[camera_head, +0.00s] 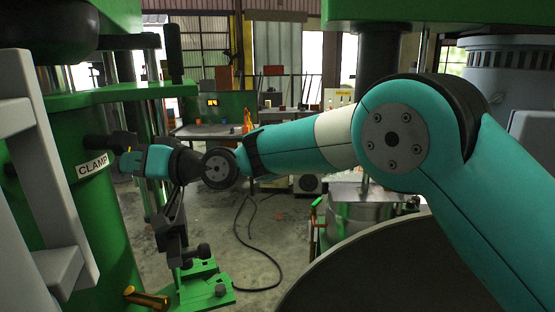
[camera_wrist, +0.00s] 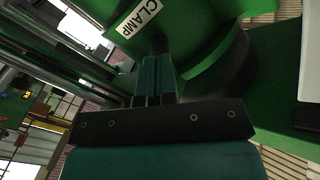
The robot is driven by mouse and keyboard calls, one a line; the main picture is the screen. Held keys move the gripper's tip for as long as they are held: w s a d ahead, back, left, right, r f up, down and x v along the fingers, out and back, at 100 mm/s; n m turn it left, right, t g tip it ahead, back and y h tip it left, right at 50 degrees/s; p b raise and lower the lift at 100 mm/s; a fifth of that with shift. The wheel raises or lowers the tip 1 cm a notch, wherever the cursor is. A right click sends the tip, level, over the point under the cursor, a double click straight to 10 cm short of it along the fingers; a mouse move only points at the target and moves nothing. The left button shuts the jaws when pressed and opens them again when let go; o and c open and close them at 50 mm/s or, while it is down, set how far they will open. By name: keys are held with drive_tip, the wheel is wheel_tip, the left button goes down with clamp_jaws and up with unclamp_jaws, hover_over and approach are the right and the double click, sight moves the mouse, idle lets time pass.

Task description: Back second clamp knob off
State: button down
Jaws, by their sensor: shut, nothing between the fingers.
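A green column (camera_head: 85,215) carries a white CLAMP label (camera_head: 93,166), which also shows in the wrist view (camera_wrist: 138,17). A dark knob or stem (camera_head: 97,142) sticks out of the column just above the label. In the wrist view the dark stem (camera_wrist: 159,43) lies right at the fingertips. My gripper (camera_head: 122,147) reaches in from the right with its tips close to the stem. In the wrist view its two fingers (camera_wrist: 156,62) are together, with nothing visible between them. I cannot tell whether the tips touch the stem.
A grey handle frame (camera_head: 45,170) stands close at the left. A green bracket with dark knobs (camera_head: 200,275) and a brass-coloured cylinder (camera_head: 147,297) are below. A large grey vessel rim (camera_head: 390,265) fills the lower right. A cable (camera_head: 250,240) lies on the floor.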

drive_tip(key=b, duration=0.3)
drive_tip(key=shift+w+r, duration=0.1)
drive_tip(key=shift+w, duration=0.25)
idle(0.3)
drive_tip(key=shift+w+f+b, duration=0.2)
drive_tip(key=shift+w+b, duration=0.05)
drive_tip(key=shift+b, duration=0.1)
drive_tip(key=shift+f, duration=0.15)
idle(0.4)
